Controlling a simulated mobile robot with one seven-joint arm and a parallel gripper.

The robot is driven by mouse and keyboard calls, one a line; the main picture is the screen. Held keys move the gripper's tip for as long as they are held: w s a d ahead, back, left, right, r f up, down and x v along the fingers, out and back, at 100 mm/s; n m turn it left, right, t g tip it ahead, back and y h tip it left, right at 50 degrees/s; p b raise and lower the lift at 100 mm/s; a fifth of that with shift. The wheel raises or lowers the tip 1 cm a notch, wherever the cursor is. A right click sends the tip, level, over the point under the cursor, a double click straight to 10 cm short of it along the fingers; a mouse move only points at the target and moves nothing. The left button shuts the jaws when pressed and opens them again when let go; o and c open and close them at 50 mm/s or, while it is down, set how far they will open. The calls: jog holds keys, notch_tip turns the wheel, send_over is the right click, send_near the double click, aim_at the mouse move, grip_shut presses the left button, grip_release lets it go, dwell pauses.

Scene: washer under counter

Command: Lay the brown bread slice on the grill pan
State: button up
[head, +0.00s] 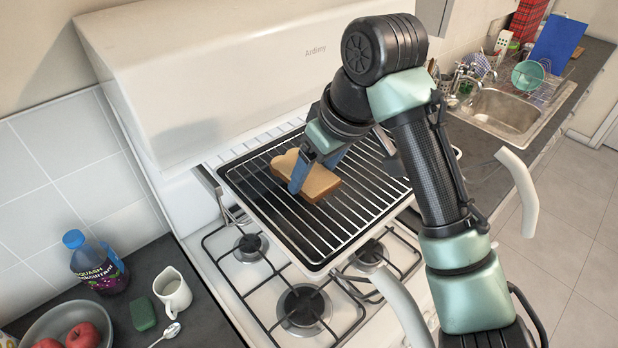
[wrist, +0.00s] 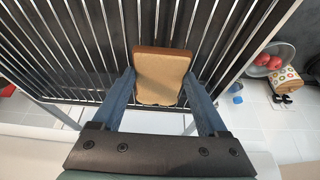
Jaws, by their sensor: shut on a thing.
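The brown bread slice (head: 312,181) is at the middle of the grill pan (head: 236,196), a dark tray with a wire rack above the hob. In the head view the slice looks to lie flat on or just over the rack bars; I cannot tell whether it touches them. My gripper (head: 307,174) comes from above and is shut on the slice, with one blue finger at each side. In the wrist view the slice (wrist: 161,76) sits between the two fingers of my gripper (wrist: 158,90), with rack bars behind it. The rest of the rack is bare.
A white hood (head: 220,75) rises behind the pan. Gas burners (head: 303,304) lie below it. On the left counter are a squash bottle (head: 97,264), a white jug (head: 172,289), a green sponge (head: 143,314) and a fruit bowl (head: 52,322). A sink (head: 507,110) is at the right.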

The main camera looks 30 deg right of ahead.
jog(key=shift+s, duration=0.1)
jog(key=shift+s+d+f, duration=0.1)
jog(key=o, duration=1.2)
jog(key=shift+o, duration=0.2)
jog(key=v, duration=1.2)
